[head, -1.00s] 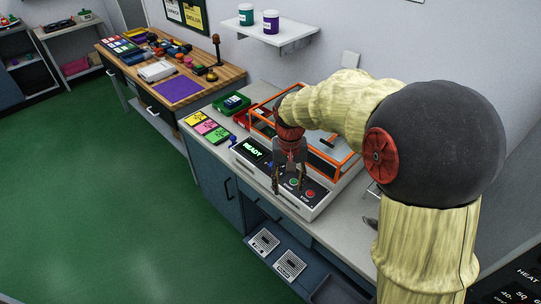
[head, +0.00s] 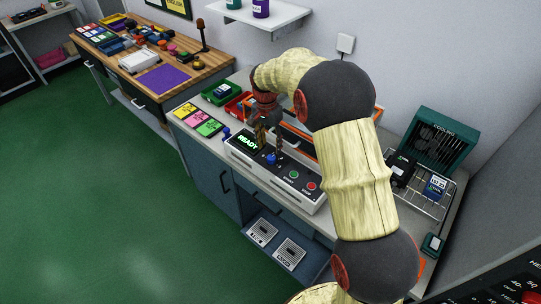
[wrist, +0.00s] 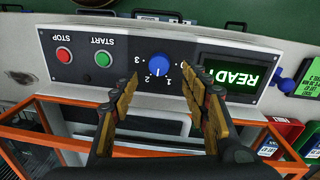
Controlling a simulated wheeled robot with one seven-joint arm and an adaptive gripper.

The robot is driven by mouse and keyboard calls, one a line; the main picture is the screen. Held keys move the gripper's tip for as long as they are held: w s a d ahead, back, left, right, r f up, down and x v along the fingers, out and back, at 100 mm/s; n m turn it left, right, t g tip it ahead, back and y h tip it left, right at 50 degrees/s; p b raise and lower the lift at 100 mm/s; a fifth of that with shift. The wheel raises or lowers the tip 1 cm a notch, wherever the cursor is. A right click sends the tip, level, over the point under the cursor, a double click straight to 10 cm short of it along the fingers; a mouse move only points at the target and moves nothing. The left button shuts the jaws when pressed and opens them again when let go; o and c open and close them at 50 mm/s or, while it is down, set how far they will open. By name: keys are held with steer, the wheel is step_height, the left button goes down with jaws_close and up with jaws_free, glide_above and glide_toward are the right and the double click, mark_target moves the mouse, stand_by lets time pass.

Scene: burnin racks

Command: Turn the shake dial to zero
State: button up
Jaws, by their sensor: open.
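The blue shake dial (wrist: 160,63) is on the sloped front panel of the shaker (head: 265,170), and it shows in the head view (head: 271,159). In the upside-down wrist view its white pointer faces down, between the 1 and 2 marks. The 3 mark is clear; the zero end of the scale is partly hidden by a finger. My gripper (head: 270,146) is open above the dial, its fingers (wrist: 160,92) spread to either side of it. I cannot tell whether a finger touches it. A green READY display (wrist: 230,72) is beside the dial.
Green START (wrist: 103,59) and red STOP (wrist: 64,55) buttons share the panel. The shaker's orange frame (wrist: 60,145) is behind the dial. Coloured cards (head: 198,119) lie left of the shaker; a wire rack (head: 428,195) is on the right. The green floor is clear.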

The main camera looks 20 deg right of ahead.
mark_target(271, 157)
step_height(271, 157, down, 6)
steer(key=shift+s+d+f+b, duration=0.1)
steer(key=shift+s+d+b, duration=0.05)
steer(key=shift+b, duration=0.45)
steer(key=shift+c, duration=1.2)
steer(key=c, duration=0.9)
